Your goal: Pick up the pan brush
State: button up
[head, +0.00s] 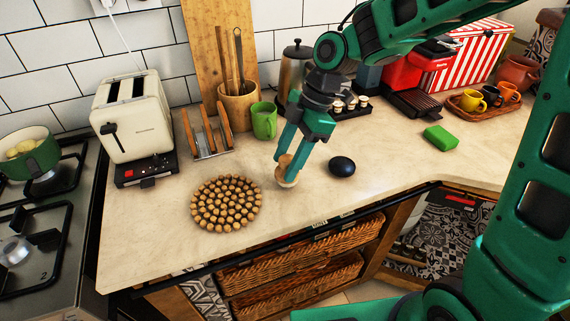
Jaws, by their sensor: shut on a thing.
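The pan brush (288,180) is a small round brush with a light wooden body and a pale lower end. In the head view it is upright or nearly so at the middle of the beige counter. My green gripper (286,160) comes down from above and is shut on the brush, with a finger at each side of its top. The fingers hide part of the brush. I cannot tell whether its lower end touches the counter.
A dark egg-shaped object (342,166) lies close to the right of the brush. A round cork trivet (226,203) lies to the left. A wooden rack (207,138) and green mug (264,121) stand behind. A green sponge (440,138) lies farther right. The counter's front edge is near.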

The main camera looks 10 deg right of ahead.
jog(key=r, duration=0.3)
jog(key=shift+s+a, duration=0.3)
jog(key=shift+s, duration=0.05)
jog(key=s+a+r, duration=0.6)
jog(key=s+a, duration=0.1)
jog(key=s, duration=0.1)
jog(key=shift+a+r, duration=0.15)
jog(key=shift+o, duration=0.8)
